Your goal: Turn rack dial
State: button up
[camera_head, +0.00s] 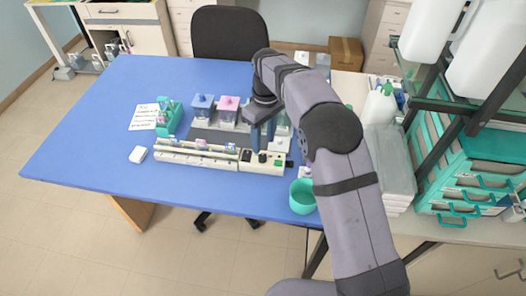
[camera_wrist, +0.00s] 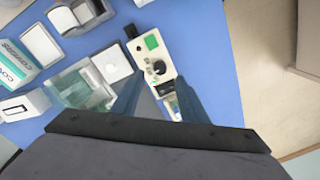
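The cream rack (camera_head: 195,160) lies along the front of the blue table in the head view, with a long rail and a control panel at its right end. My gripper (camera_head: 262,148) points down over the panel in the head view. Its two blue-grey fingers are apart with nothing seen between them; in the wrist view the gripper (camera_wrist: 158,90) has its fingertips either side of the panel strip, near the dial. Contact with the dial cannot be told.
Staining jars (camera_head: 229,108) with coloured lids stand behind the rack. A teal holder (camera_head: 168,117) and a paper note (camera_head: 144,117) are to the left. A teal cup (camera_head: 302,197) stands at the front right edge. The table's left side is clear.

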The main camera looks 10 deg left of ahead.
aim_at(263, 156)
jog(key=shift+s+a+f+p, duration=0.1)
jog(key=shift+f+p, duration=0.9)
jog(key=shift+f, duration=2.1)
grip_shut()
